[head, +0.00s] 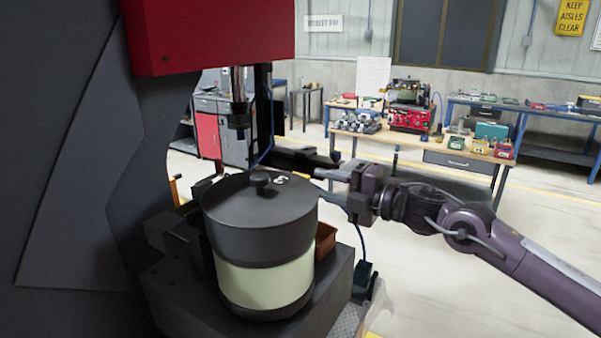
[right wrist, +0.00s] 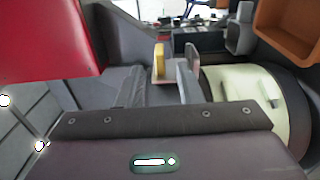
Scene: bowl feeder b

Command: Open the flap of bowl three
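Bowl three (head: 265,285) is a drum with a cream band and a dark top (head: 255,218), standing on a dark base. The top bears a round knob (head: 260,180) and a pale 3. I cannot make out a separate flap edge, and the top looks closed. My right gripper (head: 320,182) reaches in from the right at the far right side of the top, apparently without touching it. My left gripper is out of view.
A red machine housing (head: 210,35) hangs above left of the bowl, with a vertical rod (head: 238,90) below it. An orange bin (head: 326,240) sits behind the bowl; it also shows in the right wrist view (right wrist: 288,32). A cluttered workbench (head: 460,155) stands farther back. Floor at right is clear.

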